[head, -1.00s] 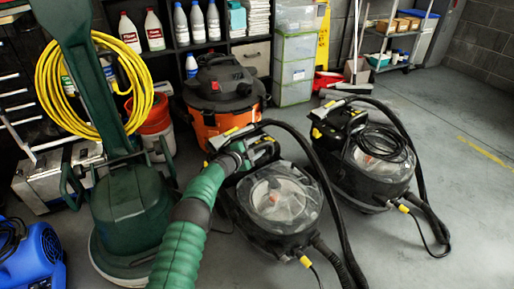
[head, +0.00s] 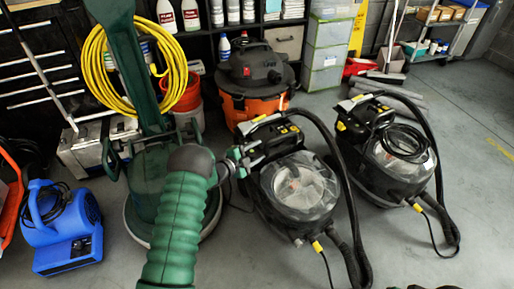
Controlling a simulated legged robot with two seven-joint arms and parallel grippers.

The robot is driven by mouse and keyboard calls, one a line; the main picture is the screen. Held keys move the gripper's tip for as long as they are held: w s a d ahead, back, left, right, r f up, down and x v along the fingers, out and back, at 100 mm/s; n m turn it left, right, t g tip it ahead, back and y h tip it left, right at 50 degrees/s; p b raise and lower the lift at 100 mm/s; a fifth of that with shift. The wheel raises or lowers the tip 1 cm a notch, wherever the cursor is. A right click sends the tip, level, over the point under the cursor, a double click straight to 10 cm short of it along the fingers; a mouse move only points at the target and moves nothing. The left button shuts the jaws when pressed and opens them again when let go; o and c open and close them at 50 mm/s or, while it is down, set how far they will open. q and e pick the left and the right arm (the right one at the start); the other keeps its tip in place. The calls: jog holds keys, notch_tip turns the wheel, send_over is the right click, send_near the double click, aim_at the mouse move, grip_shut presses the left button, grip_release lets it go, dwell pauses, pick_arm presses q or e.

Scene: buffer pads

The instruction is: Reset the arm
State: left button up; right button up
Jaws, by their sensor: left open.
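My left gripper (head: 248,161) is small and partly hidden beyond this joint. It is open, with nothing seen in it. It appears just left of the nearer black vacuum (head: 299,186); I cannot tell whether they touch. I can make out no buffer pads.
A green floor machine (head: 150,164) with a coiled yellow cord (head: 96,62) stands behind my arm. A blue blower (head: 62,228) is at left. An orange vacuum (head: 256,82) and another black vacuum (head: 394,158) stand farther back. The grey floor at right is clear.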

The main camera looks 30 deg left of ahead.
dwell(0.4)
pick_arm(q)
jog(key=s+d+r+n+g+y, duration=0.5)
jog(key=s+r+n, duration=0.1)
jog(key=s+n, duration=0.2)
jog(key=s+d+r+n+g+h, duration=0.1)
jog(key=s+d+n+g, duration=0.3)
jog(key=s, duration=1)
jog(key=s+d+n+g, duration=0.3)
jog(key=s+d, duration=0.4)
jog(key=s, duration=0.6)
notch_tip(320, 180, up, 37)
jog(key=p, duration=3.7)
jog(key=shift+w+p, duration=0.15)
jog(key=shift+p, duration=0.25)
jog(key=shift+a, duration=0.1)
